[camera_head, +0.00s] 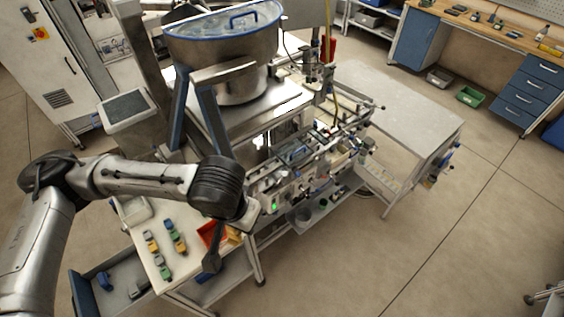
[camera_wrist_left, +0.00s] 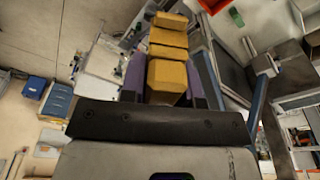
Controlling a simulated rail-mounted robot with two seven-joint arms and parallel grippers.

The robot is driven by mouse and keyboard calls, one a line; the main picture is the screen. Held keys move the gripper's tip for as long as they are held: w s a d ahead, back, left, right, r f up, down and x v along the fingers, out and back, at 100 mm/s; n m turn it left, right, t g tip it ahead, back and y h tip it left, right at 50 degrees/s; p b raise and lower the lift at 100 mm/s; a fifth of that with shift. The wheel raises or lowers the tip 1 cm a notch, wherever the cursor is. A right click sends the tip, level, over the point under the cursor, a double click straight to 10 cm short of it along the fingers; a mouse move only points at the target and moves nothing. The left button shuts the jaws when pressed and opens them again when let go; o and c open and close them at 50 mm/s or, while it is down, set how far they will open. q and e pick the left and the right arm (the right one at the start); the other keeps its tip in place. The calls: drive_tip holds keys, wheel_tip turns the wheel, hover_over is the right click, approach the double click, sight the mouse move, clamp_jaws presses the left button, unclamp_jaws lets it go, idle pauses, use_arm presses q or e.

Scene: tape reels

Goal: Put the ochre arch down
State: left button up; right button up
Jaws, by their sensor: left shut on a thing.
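The ochre arch (camera_wrist_left: 167,75) fills the upper middle of the left wrist view, its blocky yellow-brown faces stacked one beyond another. My left gripper (camera_wrist_left: 167,60) is shut on it, with a dark finger along each side. In the head view the left wrist hangs over the near end of the white work table (camera_head: 148,238). A small ochre patch (camera_head: 234,236) shows just below the wrist there; I cannot tell whether it is the arch. The fingertips are mostly hidden in that view. My right gripper is in neither view.
Small coloured blocks (camera_head: 176,236) stand in rows on the table, left of a red tray (camera_head: 210,233). A large steel bowl (camera_head: 222,50) and the machine rise behind. A grey bare-topped table (camera_head: 390,105) stands right, with open floor beyond.

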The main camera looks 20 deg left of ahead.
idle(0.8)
